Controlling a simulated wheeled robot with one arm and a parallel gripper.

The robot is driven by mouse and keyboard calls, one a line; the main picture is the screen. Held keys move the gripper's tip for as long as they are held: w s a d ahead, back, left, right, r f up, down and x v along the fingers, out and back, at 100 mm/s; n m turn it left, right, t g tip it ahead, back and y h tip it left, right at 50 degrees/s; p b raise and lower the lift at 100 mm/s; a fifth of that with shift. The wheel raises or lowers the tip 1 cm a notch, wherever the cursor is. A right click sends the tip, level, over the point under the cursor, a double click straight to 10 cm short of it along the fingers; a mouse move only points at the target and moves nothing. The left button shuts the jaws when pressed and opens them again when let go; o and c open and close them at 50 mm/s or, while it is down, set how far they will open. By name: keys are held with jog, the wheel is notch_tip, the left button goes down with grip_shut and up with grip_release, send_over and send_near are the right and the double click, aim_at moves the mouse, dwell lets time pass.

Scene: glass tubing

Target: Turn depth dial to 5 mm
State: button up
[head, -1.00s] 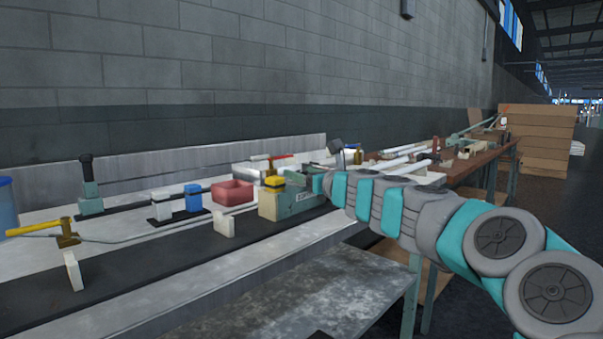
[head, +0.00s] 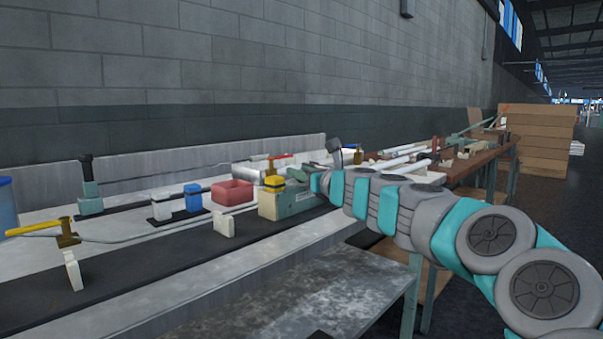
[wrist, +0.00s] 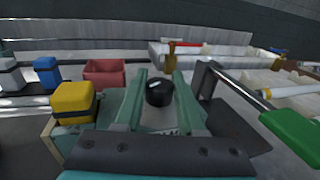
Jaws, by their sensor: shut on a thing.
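The depth dial (wrist: 159,95) is a black round knob with a short white mark on top, on the green machine (head: 290,204). In the wrist view my gripper (wrist: 160,76) has its two green fingers on either side of the dial, shut on it. I cannot read any scale numbers around the dial. In the head view my arm reaches in from the right to the machine, and the dial is hidden there.
A yellow-topped block (wrist: 75,102) stands left of my gripper, with a red bin (wrist: 104,73) behind it. A green-ended lever (wrist: 292,132) is close on the right. Glass tubes (head: 400,158) lie on the bench beyond.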

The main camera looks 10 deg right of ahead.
jog(key=shift+a+h, duration=0.15)
jog(key=shift+h, duration=0.15)
grip_shut()
jog(key=shift+f+m+h, duration=0.1)
jog(key=shift+m+h, duration=0.2)
jog(key=shift+m, duration=0.1)
jog(key=m+t+h+b, duration=0.1)
jog(key=m+h+b, duration=0.1)
jog(key=m+h, duration=0.1)
jog(key=shift+h+b, duration=0.3)
jog(key=shift+h, duration=0.5)
jog(key=shift+m+h+b, duration=0.6)
jog(key=shift+m+h, duration=0.4)
jog(key=shift+h, duration=0.6)
jog(key=o, duration=1.1)
grip_release()
jog(key=shift+c, duration=0.2)
jog(key=shift+d, duration=0.2)
